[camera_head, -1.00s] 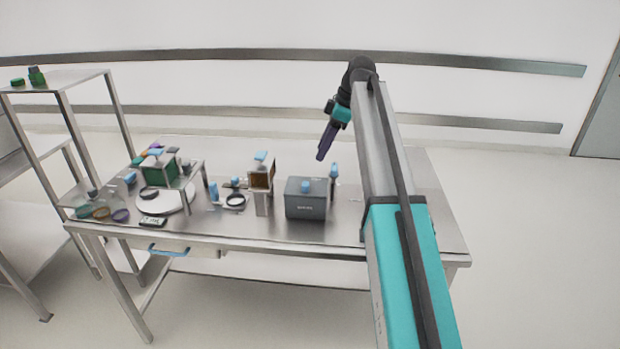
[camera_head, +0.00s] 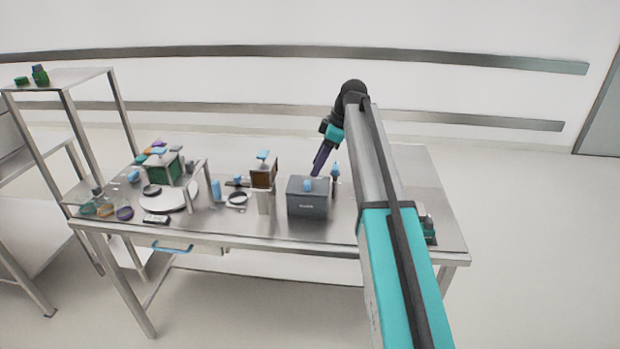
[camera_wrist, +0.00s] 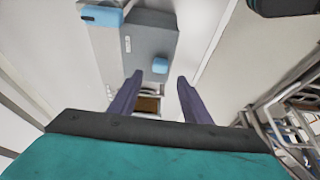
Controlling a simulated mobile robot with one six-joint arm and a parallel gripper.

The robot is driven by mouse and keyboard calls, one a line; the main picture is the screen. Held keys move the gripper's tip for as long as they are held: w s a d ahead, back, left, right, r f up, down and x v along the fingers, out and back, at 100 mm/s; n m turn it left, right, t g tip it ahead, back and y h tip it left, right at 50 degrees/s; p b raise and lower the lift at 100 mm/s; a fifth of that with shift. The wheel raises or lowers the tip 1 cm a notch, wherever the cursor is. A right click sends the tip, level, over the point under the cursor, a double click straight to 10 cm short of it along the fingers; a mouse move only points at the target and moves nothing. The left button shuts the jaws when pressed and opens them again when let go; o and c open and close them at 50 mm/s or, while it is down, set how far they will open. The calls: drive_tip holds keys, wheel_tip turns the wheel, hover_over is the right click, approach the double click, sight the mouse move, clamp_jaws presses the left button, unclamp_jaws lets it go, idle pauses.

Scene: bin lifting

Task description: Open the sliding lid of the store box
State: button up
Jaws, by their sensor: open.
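The store box is a dark grey block (camera_head: 306,205) with a small label on its front, standing on the metal table right of its middle. A blue knob (camera_head: 308,186) sits on its top. In the wrist view the grey box (camera_wrist: 150,38) and its blue knob (camera_wrist: 160,65) show ahead of my fingers. My gripper (camera_head: 317,172) is above and behind the box in the head view, pointing down. In the wrist view my gripper (camera_wrist: 160,78) is open, its two purple fingers apart with nothing held. I cannot tell whether it touches the box.
A blue-topped post (camera_head: 335,170) stands close behind the box's right side. A stand with an amber window (camera_head: 263,175) is to its left. A round white plate (camera_head: 182,198) and several small items fill the table's left side. A dark item (camera_head: 429,228) lies right of my arm.

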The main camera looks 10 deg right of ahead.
sight(308, 182)
drive_tip(key=shift+p+x, duration=0.8)
drive_tip(key=shift+x, duration=2.75)
clamp_jaws()
